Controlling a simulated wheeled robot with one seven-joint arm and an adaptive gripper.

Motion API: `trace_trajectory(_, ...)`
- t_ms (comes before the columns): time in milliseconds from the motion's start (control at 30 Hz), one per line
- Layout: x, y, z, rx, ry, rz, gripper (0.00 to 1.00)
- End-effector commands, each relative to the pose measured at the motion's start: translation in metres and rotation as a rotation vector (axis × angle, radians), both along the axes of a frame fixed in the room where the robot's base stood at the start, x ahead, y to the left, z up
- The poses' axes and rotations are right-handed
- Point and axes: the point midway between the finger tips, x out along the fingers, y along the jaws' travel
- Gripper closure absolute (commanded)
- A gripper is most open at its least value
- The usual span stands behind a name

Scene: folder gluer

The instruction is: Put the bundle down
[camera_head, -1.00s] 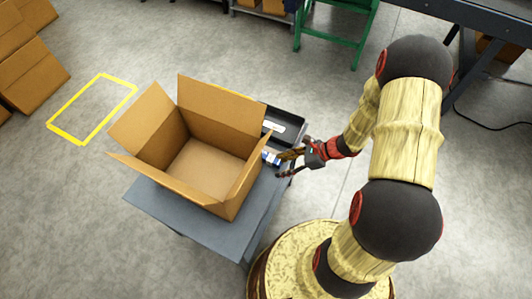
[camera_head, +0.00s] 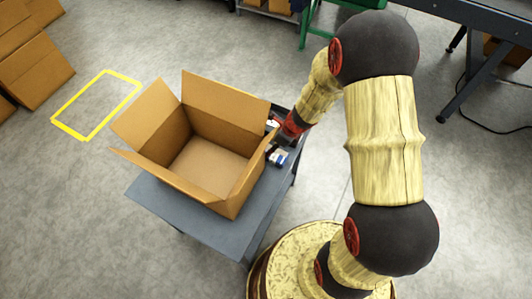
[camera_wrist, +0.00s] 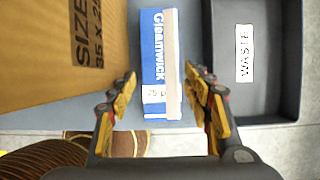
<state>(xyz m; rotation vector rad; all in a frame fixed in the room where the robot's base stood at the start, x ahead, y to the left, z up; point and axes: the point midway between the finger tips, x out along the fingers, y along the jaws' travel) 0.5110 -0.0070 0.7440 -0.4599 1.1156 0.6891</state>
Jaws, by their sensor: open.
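The bundle (camera_wrist: 160,60) is blue and white with "Gleamwick" lettering, and lies on the grey table between the open carton and the black waste tray. In the head view the bundle (camera_head: 279,158) shows in part beside the carton's right side. My gripper (camera_wrist: 160,88) is open in the wrist view, with one finger on each side of the bundle's near part and small gaps visible at both sides. In the head view the gripper is mostly hidden by my arm and the carton flap.
The open, empty carton (camera_head: 205,165) stands on the grey table (camera_head: 165,205), its flaps spread. The waste tray (camera_wrist: 278,75) is right of the bundle. A yellow floor outline (camera_head: 70,122) lies at left near stacked cartons (camera_head: 30,70). A green stand and conveyor are at the back.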

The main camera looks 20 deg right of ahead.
Motion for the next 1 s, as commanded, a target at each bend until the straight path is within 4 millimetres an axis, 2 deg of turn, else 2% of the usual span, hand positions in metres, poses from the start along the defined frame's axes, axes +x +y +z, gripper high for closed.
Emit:
trace_trajectory(167, 0.004, 0.004, -0.014, 0.000, 0.000, 0.002, 0.50)
trace_trajectory(433, 0.015, 0.013, -0.047, 0.000, 0.000, 0.002, 0.50)
trace_trajectory(700, 0.016, 0.014, -0.048, -0.001, -0.001, 0.002, 0.51)
trace_trajectory(1000, 0.016, 0.014, -0.048, -0.001, -0.001, 0.002, 0.68)
